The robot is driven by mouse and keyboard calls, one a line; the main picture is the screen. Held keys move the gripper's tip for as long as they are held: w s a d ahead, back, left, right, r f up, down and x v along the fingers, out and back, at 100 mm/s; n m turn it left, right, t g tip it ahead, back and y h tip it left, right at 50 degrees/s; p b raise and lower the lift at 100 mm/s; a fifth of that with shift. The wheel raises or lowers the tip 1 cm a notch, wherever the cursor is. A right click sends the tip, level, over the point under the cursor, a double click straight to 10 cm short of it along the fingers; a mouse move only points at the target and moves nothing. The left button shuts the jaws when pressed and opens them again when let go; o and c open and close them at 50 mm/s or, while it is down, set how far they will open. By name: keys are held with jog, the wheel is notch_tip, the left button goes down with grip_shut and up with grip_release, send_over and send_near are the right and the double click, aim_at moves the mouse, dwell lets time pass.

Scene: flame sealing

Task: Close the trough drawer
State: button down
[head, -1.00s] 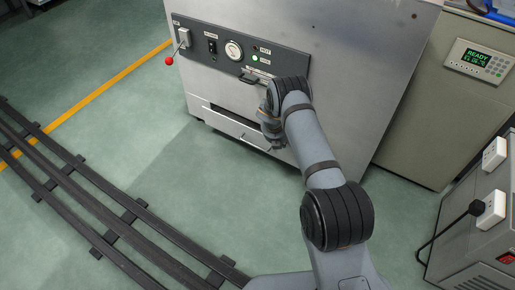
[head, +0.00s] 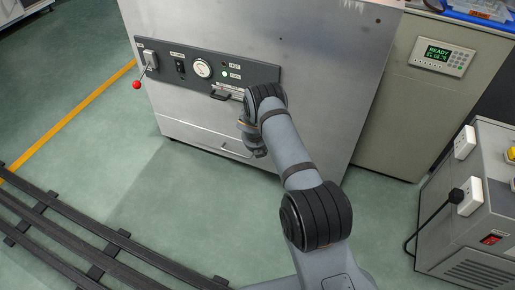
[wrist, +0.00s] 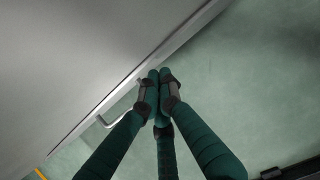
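The trough drawer (head: 190,133) is the low metal front at the bottom of the steel machine in the head view. It looks flush with the machine, with no dark gap above it. Its bar handle (head: 232,151) is on the front, and the handle also shows in the wrist view (wrist: 104,123). My gripper (head: 257,153) is low in front of the drawer's right part, its tips mostly hidden by my wrist. In the wrist view my gripper (wrist: 159,75) has its fingertips together and empty, beside the handle and close to the drawer's edge. Contact cannot be told.
The machine's control panel (head: 205,70) has a red-knobbed lever (head: 137,85) and a small dark handle (head: 221,96). A beige cabinet (head: 400,115) with a READY display stands to the right. A grey unit (head: 475,220) with sockets is at the far right. Floor rails (head: 110,250) run at left.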

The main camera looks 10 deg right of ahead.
jog(key=s+a+f+p+v, duration=0.1)
jog(key=s+p+v, duration=0.1)
jog(key=v, duration=0.9)
jog(key=shift+a+p, duration=0.3)
jog(key=shift+p, duration=0.35)
jog(key=w+d+f+b, duration=0.4)
jog(key=w+f, duration=0.2)
jog(key=f, duration=0.3)
jog(key=shift+d, duration=0.25)
jog(key=shift+a, duration=0.1)
